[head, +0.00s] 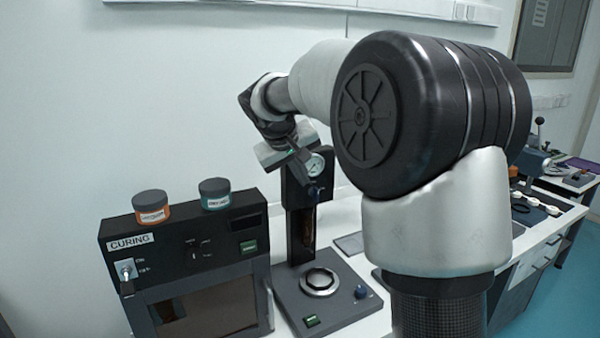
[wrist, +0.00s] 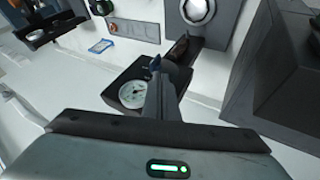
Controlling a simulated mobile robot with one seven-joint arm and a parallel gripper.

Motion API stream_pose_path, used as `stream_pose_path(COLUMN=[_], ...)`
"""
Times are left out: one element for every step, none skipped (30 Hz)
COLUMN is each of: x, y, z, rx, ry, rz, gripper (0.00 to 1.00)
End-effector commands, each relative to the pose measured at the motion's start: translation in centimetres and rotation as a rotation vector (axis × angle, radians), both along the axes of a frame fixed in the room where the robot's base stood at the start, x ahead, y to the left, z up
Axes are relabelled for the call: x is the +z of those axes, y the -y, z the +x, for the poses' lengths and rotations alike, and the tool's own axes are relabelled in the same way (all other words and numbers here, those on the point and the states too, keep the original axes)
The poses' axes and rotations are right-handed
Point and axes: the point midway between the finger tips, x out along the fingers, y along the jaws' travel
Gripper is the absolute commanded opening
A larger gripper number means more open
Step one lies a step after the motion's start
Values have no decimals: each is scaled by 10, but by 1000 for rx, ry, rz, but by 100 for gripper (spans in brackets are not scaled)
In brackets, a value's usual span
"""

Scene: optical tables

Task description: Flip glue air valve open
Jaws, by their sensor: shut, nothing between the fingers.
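The glue station is a dark column (head: 301,232) with a round white pressure gauge (head: 315,165) near its top. A small blue valve part (head: 313,194) sits just below the gauge; it also shows in the wrist view (wrist: 155,61). My gripper (head: 307,181) is shut and empty, pointing down at the column's top beside the gauge. In the wrist view my closed fingers (wrist: 160,80) end right at the blue part, and touching or just apart I cannot tell. The fingers partly hide the valve, so its lever angle is unclear. The gauge (wrist: 133,93) lies left of the fingers.
A curing box (head: 190,265) with orange (head: 151,207) and teal (head: 214,193) jars on top stands at left. My arm hides much of the bench at right.

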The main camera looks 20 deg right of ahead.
Motion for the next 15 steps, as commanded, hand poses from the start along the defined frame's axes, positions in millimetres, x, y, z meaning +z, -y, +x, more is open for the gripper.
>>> stream_pose_path(x=[-9,-14,-20,-23,-27,-32,-35,-37,-40,-42,-44,-46,-46,-47,-48], y=[5,7,10,12,13,15,17,19,20,21,22,22,23,23,23], z=[4,7,10,12,15,17,19,21,23,24,25,26,26,27,27], rx=[-3,-3,-3,-3,-2,-2,-2,-2,-2,-1,-1,-1,-1,0,0], ry=[-4,-3,-4,-3,-2,-2,-2,-2,-1,-1,-1,-1,-1,0,0], rz=[1,2,1,1,1,1,1,1,1,0,0,0,0,1,1], gripper=[0,0,0,0,0,0,0,0,0,0,0,0,0,0,0])
